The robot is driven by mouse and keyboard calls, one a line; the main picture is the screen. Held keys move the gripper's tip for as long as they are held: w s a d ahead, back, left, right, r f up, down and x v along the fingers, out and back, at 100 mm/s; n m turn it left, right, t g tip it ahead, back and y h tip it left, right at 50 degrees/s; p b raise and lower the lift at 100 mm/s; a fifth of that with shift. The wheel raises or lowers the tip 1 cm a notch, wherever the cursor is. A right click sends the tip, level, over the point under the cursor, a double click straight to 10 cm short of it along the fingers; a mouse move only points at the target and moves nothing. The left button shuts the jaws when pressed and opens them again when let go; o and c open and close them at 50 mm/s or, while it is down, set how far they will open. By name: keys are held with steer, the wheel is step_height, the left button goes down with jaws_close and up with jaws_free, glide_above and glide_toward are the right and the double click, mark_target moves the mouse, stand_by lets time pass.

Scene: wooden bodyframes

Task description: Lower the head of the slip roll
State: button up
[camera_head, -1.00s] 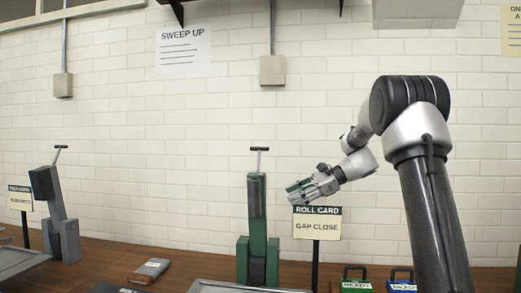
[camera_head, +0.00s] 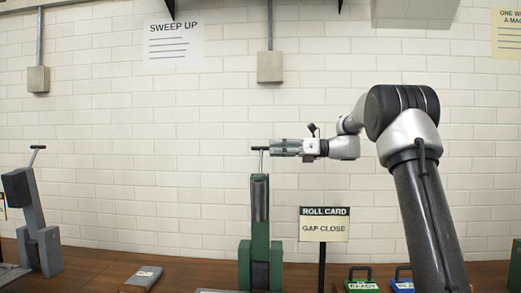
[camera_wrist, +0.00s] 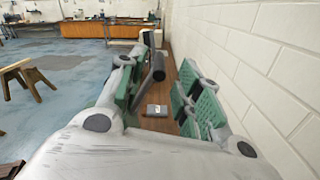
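The green machine (camera_head: 259,235), beside a sign reading ROLL CARD and GAP CLOSE, appears to be the slip roll. Its tall green head (camera_head: 260,200) stands upright between two low green side blocks. A thin rod with a dark crossbar handle (camera_head: 257,149) rises from the top. My gripper (camera_head: 272,147) is level with the crossbar, with its fingertips at the bar's right end. In the wrist view, the green-padded fingers (camera_wrist: 160,95) are spread apart. The dark bar (camera_wrist: 154,69) shows between them; contact cannot be told.
The sign (camera_head: 324,224) stands right of the machine. A grey machine (camera_head: 36,225) with a similar handle is at the left. A grey block (camera_head: 144,278) and green and blue labelled items (camera_head: 358,281) lie on the wooden bench (camera_head: 195,275). The white brick wall is close behind.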

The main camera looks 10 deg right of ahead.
mark_target(261, 148)
steer(key=x, duration=0.5)
steer(key=shift+w+a, duration=0.1)
steer(key=shift+a, duration=0.25)
jaws_close()
